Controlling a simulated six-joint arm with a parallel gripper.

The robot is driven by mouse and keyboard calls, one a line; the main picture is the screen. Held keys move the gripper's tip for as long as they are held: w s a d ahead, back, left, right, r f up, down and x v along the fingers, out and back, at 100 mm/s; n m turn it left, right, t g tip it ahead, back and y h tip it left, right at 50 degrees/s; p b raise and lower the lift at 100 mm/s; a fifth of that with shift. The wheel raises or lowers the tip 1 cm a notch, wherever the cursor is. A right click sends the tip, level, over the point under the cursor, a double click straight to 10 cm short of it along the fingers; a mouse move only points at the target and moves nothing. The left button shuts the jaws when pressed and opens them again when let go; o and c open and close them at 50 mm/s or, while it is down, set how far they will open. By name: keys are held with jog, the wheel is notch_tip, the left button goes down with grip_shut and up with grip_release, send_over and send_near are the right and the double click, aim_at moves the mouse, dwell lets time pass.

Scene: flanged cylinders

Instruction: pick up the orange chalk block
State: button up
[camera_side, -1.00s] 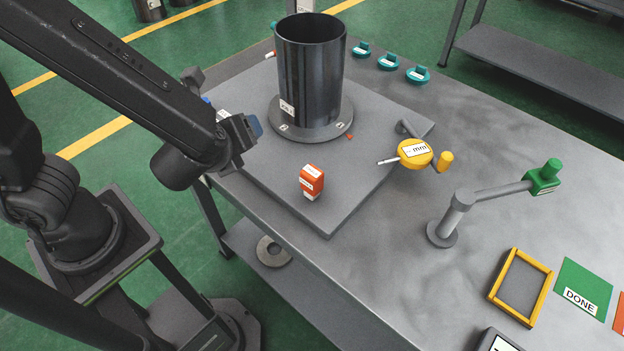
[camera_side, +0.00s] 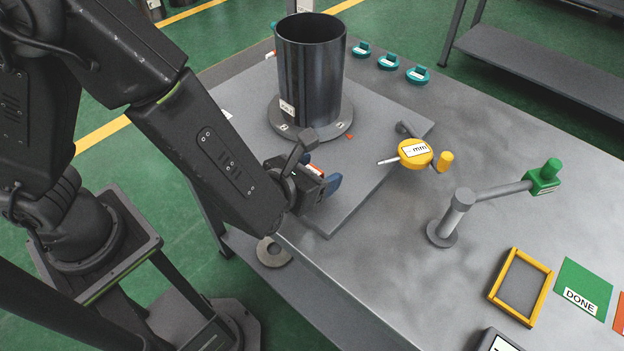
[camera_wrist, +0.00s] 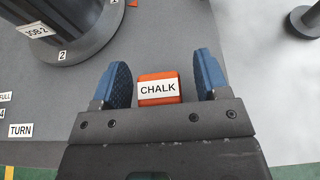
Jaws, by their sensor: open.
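The orange chalk block (camera_wrist: 160,99) with a white CHALK label shows in the wrist view, between the two blue finger pads of my gripper (camera_wrist: 165,82). A gap shows on each side of the block, so the open fingers do not appear to touch it. In the side view my gripper (camera_side: 324,185) is low over the near part of the grey plate. It hides most of the block there; only a small orange and white bit (camera_side: 313,169) shows behind it.
A dark flanged cylinder (camera_side: 311,75) stands on the grey plate (camera_side: 365,190) behind my gripper. A yellow dial gauge (camera_side: 415,152) is to the right, beside a jointed stand with a green end (camera_side: 543,177). Several teal pieces (camera_side: 388,62) lie at the back.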

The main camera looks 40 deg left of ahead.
jog(key=shift+w+f, duration=0.15)
jog(key=shift+w, duration=0.15)
jog(key=shift+c, duration=0.3)
jog(key=c, duration=1)
jog(key=shift+r, duration=0.6)
jog(key=a+r, duration=0.3)
jog(key=a, duration=0.1)
jog(key=a+r, duration=0.7)
jog(key=shift+s+a, duration=0.1)
jog(key=shift+a, duration=0.25)
